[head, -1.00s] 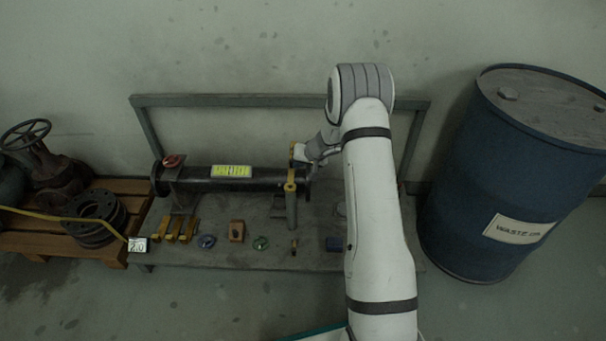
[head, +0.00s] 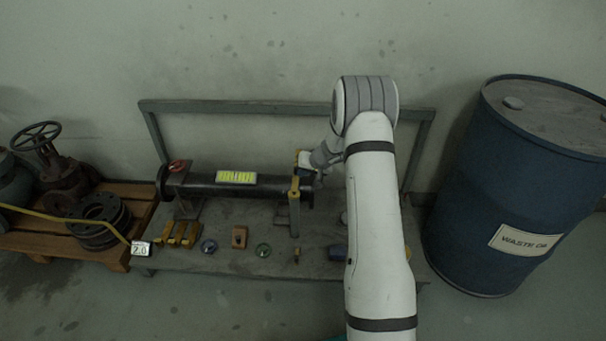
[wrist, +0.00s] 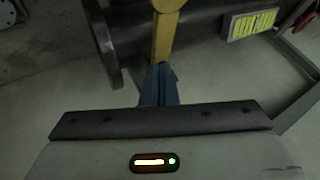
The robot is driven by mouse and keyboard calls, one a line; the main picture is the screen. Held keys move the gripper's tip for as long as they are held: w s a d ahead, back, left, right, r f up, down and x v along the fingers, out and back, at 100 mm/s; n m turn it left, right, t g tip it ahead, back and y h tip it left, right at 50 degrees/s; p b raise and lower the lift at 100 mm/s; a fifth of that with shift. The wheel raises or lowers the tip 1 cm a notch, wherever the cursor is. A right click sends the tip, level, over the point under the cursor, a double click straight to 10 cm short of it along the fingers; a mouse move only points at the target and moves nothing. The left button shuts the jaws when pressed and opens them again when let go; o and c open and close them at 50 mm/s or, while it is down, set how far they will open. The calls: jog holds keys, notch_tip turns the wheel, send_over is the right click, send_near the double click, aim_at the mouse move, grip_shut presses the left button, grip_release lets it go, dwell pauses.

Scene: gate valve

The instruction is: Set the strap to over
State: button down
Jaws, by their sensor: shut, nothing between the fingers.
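The yellow strap (head: 295,186) is at the right end of the dark horizontal pipe (head: 265,187), close to its end flange. It also shows in the wrist view (wrist: 166,38), where it runs down the picture in front of the pipe (wrist: 195,25). My gripper (head: 304,160) is just behind the top of the pipe near the strap. In the wrist view its bluish fingers (wrist: 159,72) are shut and empty, with their tips at the strap's lower visible end; I cannot tell whether they touch. My arm hides the area right of the flange.
A yellow-green label (head: 236,177) and a red part (head: 180,165) are on the pipe. Several small parts lie on the grey bench (head: 225,265) in front. A blue waste drum (head: 505,195) stands right; a pallet (head: 60,240) with an old valve (head: 60,175) stands left.

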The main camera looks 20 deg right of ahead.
jog(key=s+f+p+v, duration=0.1)
jog(key=s+v, duration=0.1)
jog(key=v, duration=0.9)
jog(key=shift+s+p, duration=0.3)
jog(key=s+a+r+n+g+p, duration=0.1)
jog(key=s+a+r+p, duration=0.4)
jog(key=r, duration=0.6)
jog(key=s+a+r+n+g+p, duration=0.1)
jog(key=s+a+r+p, duration=0.2)
jog(key=s+r+p, duration=0.55)
jog(key=s+a+r+n+p, duration=0.1)
jog(key=a+r+p, duration=0.35)
jog(key=r, duration=0.85)
jog(key=s+r+g+h+p, duration=0.1)
jog(key=s+r+h+p, duration=0.2)
jog(key=s+r+p, duration=1.5)
notch_tip(320, 180, up, 4)
jog(key=shift+s+d+r+g+h, duration=0.15)
jog(key=shift+s+d+g+h, duration=0.2)
jog(key=shift+s, duration=0.8)
